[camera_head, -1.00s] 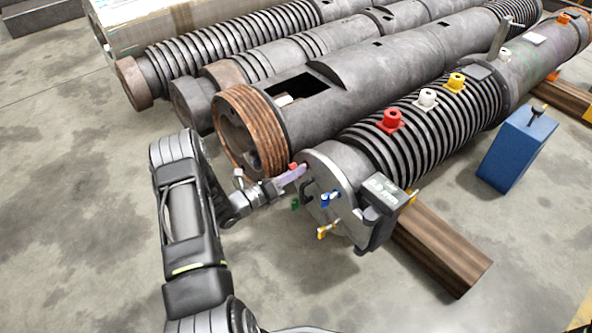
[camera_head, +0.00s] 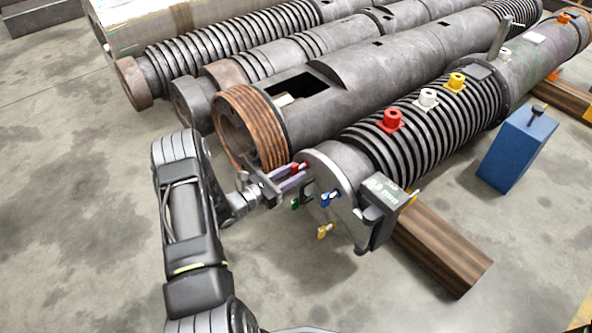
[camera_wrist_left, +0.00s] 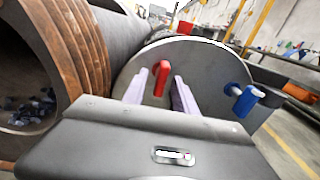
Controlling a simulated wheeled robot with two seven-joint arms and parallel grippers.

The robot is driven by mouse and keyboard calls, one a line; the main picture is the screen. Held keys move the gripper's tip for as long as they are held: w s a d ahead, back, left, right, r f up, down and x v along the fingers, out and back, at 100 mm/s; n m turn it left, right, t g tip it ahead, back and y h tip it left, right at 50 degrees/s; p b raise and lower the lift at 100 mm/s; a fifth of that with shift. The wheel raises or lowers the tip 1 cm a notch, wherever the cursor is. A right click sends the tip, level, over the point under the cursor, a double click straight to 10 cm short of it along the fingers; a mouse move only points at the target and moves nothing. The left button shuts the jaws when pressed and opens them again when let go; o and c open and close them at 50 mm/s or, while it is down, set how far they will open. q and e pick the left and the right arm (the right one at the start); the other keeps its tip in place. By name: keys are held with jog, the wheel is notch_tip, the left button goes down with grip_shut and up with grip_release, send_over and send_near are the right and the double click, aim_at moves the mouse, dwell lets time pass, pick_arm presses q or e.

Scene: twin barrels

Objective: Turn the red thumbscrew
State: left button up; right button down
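The red thumbscrew (camera_head: 296,167) stands on the upper left of the round end plate (camera_head: 338,196) of the front barrel. In the left wrist view the red thumbscrew (camera_wrist_left: 161,78) is upright between the two pale purple fingers of my left gripper (camera_wrist_left: 160,88). A gap shows on its left side; on its right side it looks close to the finger, and I cannot tell if they touch. In the head view the fingers of my left gripper (camera_head: 300,175) are apart and reach the plate's left edge. My right gripper is not in view.
A blue thumbscrew (camera_head: 329,199), a green one (camera_head: 295,204) and a yellow one (camera_head: 325,231) are on the same plate. A grey box-shaped gauge (camera_head: 383,193) sits at its right. The copper-threaded barrel end (camera_head: 252,130) is close behind my left gripper.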

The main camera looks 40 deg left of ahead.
pick_arm(q)
jog(key=b+v, duration=0.1)
jog(key=v, duration=0.5)
jog(key=shift+s, duration=0.2)
dwell(0.4)
